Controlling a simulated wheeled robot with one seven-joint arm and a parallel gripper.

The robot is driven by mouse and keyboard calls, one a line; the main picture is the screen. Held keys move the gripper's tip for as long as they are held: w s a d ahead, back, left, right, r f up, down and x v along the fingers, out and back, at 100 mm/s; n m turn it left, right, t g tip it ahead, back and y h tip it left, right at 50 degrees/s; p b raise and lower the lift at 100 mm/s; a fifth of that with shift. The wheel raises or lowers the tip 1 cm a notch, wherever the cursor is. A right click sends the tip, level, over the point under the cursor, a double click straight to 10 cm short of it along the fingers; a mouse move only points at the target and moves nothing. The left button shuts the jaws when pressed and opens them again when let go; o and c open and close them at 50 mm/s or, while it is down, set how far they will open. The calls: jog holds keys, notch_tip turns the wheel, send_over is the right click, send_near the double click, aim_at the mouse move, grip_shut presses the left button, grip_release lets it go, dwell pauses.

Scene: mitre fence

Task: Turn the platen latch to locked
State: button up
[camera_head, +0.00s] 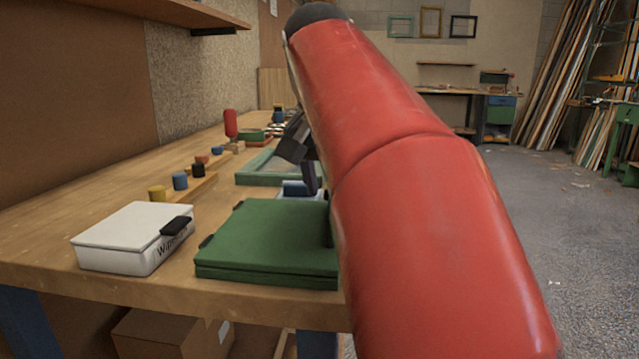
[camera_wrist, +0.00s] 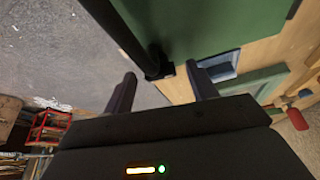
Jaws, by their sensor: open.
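The green flat-topped unit (camera_head: 270,235) sits at the bench's front edge, with small black fittings on its sides. In the wrist view its green top (camera_wrist: 215,25) fills the upper middle. A long black bar (camera_wrist: 125,35) runs along that green edge to a dark block (camera_wrist: 157,70), which may be the latch; its setting cannot be read. My gripper (camera_wrist: 163,76) is open, its two fingers apart on either side of that block in the picture; I cannot see contact. In the head view my red arm hides the unit's right side and most of the gripper.
A white box (camera_head: 120,232) with a black catch (camera_head: 176,226) stands left of the green unit. Yellow, blue and black cylinders (camera_head: 180,181) stand behind it. A pale green tray (camera_head: 262,170) lies farther back. Open floor (camera_head: 530,230) lies to the right.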

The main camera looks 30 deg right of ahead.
jog(key=c, duration=1)
jog(key=shift+d+n+t+y+p, duration=0.1)
jog(key=shift+n+t+y+p, duration=0.25)
jog(key=shift+n, duration=0.85)
jog(key=o, duration=1)
jog(key=shift+r, duration=0.1)
jog(key=p+v, duration=0.2)
jog(key=v, duration=0.5)
jog(key=shift+s+r, duration=0.15)
jog(key=shift+r, duration=0.2)
